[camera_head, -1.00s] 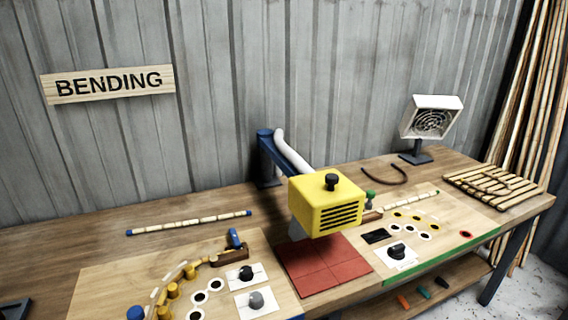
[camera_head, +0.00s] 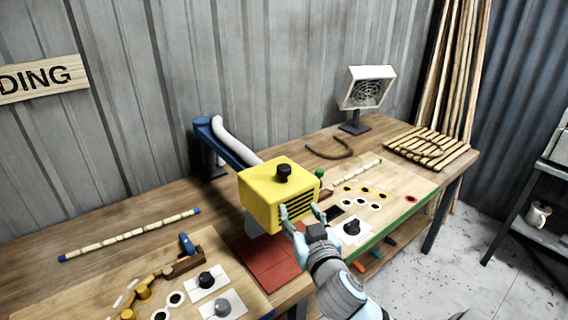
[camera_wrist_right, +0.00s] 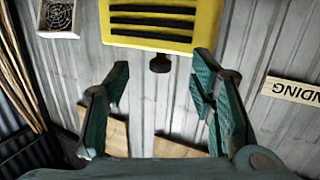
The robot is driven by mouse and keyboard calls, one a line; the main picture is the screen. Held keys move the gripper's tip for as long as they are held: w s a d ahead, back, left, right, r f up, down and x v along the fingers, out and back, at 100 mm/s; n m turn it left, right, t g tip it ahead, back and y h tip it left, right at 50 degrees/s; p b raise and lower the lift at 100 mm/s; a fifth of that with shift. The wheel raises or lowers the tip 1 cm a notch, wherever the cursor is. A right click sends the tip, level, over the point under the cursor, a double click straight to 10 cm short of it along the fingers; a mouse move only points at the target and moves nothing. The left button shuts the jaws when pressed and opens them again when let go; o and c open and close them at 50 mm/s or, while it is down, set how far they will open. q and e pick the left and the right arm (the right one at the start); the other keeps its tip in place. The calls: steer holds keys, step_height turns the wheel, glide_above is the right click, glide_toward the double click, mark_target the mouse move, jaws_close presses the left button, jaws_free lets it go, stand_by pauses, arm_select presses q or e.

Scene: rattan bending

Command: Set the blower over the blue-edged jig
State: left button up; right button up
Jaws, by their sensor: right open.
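The yellow blower (camera_head: 268,190), with a black knob (camera_head: 284,172) on top and dark slots in its side, hangs from a blue swing arm (camera_head: 225,143) over red tiles (camera_head: 268,262) between two jig boards. The blue-edged jig (camera_head: 222,258) is the left board, with yellow pegs and a blue-handled clamp; its lower part is cut off. My right gripper (camera_head: 301,210) is open in front of the blower's slotted side. In the right wrist view the blower (camera_wrist_right: 165,20) is beyond the spread, empty fingers (camera_wrist_right: 160,75). I cannot tell whether they touch it. My left gripper is out of view.
The green-edged jig (camera_head: 385,205) lies to the right of the tiles. A rattan strip with blue ends (camera_head: 130,235) lies at the back left. A white fan (camera_head: 366,88), a bent brown piece (camera_head: 335,152) and a slatted rack (camera_head: 430,148) are at the back right.

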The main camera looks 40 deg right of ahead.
steer(key=t, duration=0.1)
glide_toward(286, 171)
steer(key=shift+m+h, duration=0.3)
steer(key=p+x, duration=0.1)
steer(key=x, duration=1.1)
steer(key=shift+a+p, duration=0.2)
steer(key=shift+p, duration=0.15)
jaws_close()
